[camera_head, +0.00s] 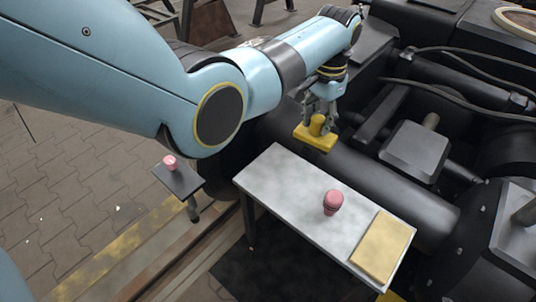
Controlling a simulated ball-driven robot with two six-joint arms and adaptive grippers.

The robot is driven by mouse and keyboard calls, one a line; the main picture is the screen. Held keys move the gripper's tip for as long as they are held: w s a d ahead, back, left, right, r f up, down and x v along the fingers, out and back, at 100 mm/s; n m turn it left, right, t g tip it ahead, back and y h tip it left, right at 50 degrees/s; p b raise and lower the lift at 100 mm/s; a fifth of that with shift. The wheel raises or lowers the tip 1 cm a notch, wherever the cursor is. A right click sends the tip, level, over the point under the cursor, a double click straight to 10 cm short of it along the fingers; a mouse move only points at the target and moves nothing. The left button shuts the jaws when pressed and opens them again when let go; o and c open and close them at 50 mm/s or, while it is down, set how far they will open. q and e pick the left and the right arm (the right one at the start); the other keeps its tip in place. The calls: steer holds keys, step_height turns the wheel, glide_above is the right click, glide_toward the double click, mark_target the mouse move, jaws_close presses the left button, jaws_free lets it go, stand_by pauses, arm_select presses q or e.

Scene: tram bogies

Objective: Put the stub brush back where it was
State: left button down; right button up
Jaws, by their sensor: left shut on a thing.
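My left arm reaches in from the upper left, and my left gripper (319,112) points down, shut on the yellow stub brush (315,139). The brush has a flat yellow block and a short round knob, and the fingers are around the knob. It is beyond the far edge of the grey table (285,192), in front of a dark cylinder of the bogie, and looks held in the air. A plain yellow mat (383,246) lies at the table's right end with nothing on it. My right gripper is not in view.
A pink rounded object (332,202) stands on the table, left of the mat. A small dark stand (184,182) to the left bears a pink cup-like thing (169,162). Dark bogie parts (414,150) and cables crowd the right. The table's left half is clear.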

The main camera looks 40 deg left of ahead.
arm_select(q)
steer(key=shift+w+r+m, duration=0.1)
steer(key=shift+r+m, duration=0.05)
steer(key=shift+m, duration=0.75)
steer(key=m, duration=0.1)
steer(key=r+m, duration=0.1)
steer(key=m, duration=0.2)
steer(key=shift+w+r+m, duration=0.25)
steer(key=shift+w+m, duration=0.05)
steer(key=m, duration=0.5)
steer(key=shift+s+d+r, duration=0.35)
steer(key=shift+s, duration=0.05)
steer(key=s+d+f+m, duration=0.2)
steer(key=s+m, duration=0.5)
steer(key=m, duration=0.1)
steer(key=a+f+b, duration=0.2)
steer(key=a+f, duration=0.3)
steer(key=f, duration=0.1)
steer(key=a+f+b, duration=0.3)
steer(key=a+f, duration=0.2)
steer(key=a, duration=0.1)
steer(key=shift+s+a+f, duration=0.2)
steer(key=shift+a+f, duration=0.05)
steer(key=shift+f, duration=0.1)
steer(key=shift+r, duration=0.15)
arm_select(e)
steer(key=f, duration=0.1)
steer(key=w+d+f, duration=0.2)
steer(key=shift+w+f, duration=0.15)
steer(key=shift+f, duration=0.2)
